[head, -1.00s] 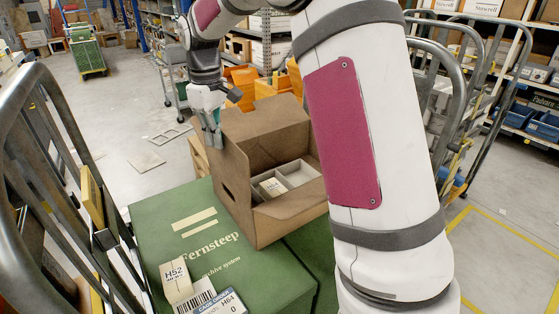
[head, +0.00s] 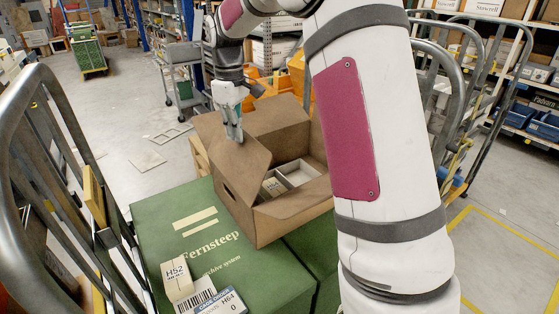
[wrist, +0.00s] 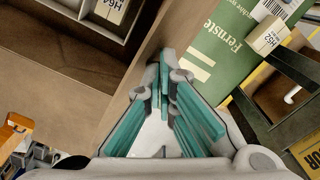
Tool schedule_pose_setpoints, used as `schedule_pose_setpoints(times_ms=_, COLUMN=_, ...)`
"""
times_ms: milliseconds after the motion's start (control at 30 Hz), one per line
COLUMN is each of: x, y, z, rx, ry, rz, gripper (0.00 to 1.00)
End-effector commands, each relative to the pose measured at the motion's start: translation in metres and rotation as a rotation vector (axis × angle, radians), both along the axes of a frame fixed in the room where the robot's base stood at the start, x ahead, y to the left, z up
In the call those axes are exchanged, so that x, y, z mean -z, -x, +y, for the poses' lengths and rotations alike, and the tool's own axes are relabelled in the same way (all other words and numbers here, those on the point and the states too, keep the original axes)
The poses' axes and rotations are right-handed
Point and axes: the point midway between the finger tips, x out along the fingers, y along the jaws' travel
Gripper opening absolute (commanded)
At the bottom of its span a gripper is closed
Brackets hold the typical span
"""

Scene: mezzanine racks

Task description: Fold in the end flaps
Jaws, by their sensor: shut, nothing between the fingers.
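An open brown cardboard box (head: 236,197) stands on a green case, with a divided pale insert (head: 299,173) inside. Its left end flap (head: 232,152) leans inward over the opening at a slant. My gripper (head: 236,137) is shut and empty, its teal fingers pointing down at the upper part of this flap. In the wrist view the shut fingers (wrist: 166,88) show beside the brown board, and contact is hard to tell. A small labelled carton (head: 272,187) sits in the insert and also shows in the wrist view (wrist: 112,9). The box's right end is hidden behind my arm.
The green case (head: 176,238) carries a small H52 carton (head: 176,279) and labels near its front. Metal rails (head: 40,130) rise at the left, and more rails (head: 447,75) stand at the right. Orange bins (head: 296,72) stand behind the box. Open floor lies at the back left.

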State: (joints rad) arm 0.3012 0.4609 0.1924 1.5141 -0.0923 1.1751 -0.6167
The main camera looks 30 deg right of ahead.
Motion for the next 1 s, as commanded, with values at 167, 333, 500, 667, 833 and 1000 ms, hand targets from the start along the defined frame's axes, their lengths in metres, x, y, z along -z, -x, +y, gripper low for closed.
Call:
schedule_pose_setpoints(times_ms=167, x=0.000, y=0.000, z=-0.011, rx=0.001, ry=0.000, rz=0.000, gripper=0.00)
schedule_pose_setpoints(times_ms=333, x=0.000, y=0.000, z=-0.019, rx=0.002, ry=0.000, rz=0.001, gripper=0.00)
schedule_pose_setpoints(times_ms=500, x=0.000, y=0.000, z=-0.028, rx=0.001, ry=0.000, rz=0.000, gripper=0.00)
schedule_pose_setpoints(times_ms=667, x=0.000, y=0.000, z=-0.034, rx=0.002, ry=0.000, rz=0.000, gripper=0.00)
schedule_pose_setpoints(times_ms=833, x=0.000, y=0.000, z=-0.034, rx=0.001, ry=0.000, rz=0.000, gripper=0.00)
schedule_pose_setpoints(times_ms=1000, x=0.000, y=0.000, z=-0.034, rx=0.001, ry=0.000, rz=0.000, gripper=0.00)
